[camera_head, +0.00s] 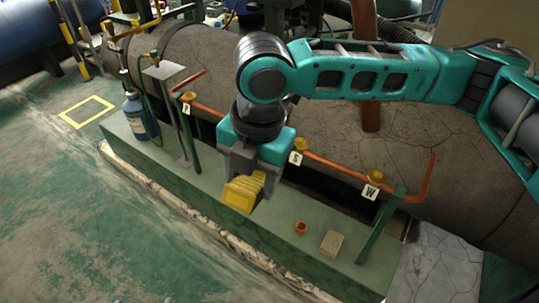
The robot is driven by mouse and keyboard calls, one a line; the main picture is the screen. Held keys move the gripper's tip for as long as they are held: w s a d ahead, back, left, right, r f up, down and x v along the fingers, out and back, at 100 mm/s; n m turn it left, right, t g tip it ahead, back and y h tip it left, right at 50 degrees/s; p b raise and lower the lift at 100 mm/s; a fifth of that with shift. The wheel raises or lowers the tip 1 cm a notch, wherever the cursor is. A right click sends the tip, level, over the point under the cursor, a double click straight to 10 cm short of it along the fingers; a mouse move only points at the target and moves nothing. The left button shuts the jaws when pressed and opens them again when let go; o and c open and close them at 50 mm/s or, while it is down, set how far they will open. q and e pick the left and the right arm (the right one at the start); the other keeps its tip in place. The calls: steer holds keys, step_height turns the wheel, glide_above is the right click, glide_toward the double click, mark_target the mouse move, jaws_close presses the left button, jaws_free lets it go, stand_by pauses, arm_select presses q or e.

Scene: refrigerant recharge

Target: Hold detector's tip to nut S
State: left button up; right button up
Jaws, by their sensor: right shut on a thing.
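My right gripper (248,172) comes in from the right and points down over the green ledge. It is shut on a yellow block-like thing (240,193), which seems to be the detector. The detector's tip cannot be made out. Nut S (301,144) is a brass nut on the copper pipe, above the white tag S (296,158). It is just right of my right gripper and apart from the yellow body. My left gripper does not show.
The copper pipe also bears a nut by tag P (187,109) and a nut by tag W (376,176). Green posts hold the pipe. A blue bottle (140,116) stands at the ledge's left. An orange ring (300,227) and a beige block (332,242) lie on the ledge.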

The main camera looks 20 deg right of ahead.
mark_target(234, 188)
steer(key=s+a+r, duration=0.2)
steer(key=a, duration=0.1)
steer(key=shift+s+a+p, duration=0.1)
steer(key=shift+s+p, duration=0.1)
steer(key=shift+p, duration=0.2)
steer(key=shift+s+a+r, duration=0.3)
steer(key=shift+s+a, duration=0.1)
steer(key=shift+a, duration=0.05)
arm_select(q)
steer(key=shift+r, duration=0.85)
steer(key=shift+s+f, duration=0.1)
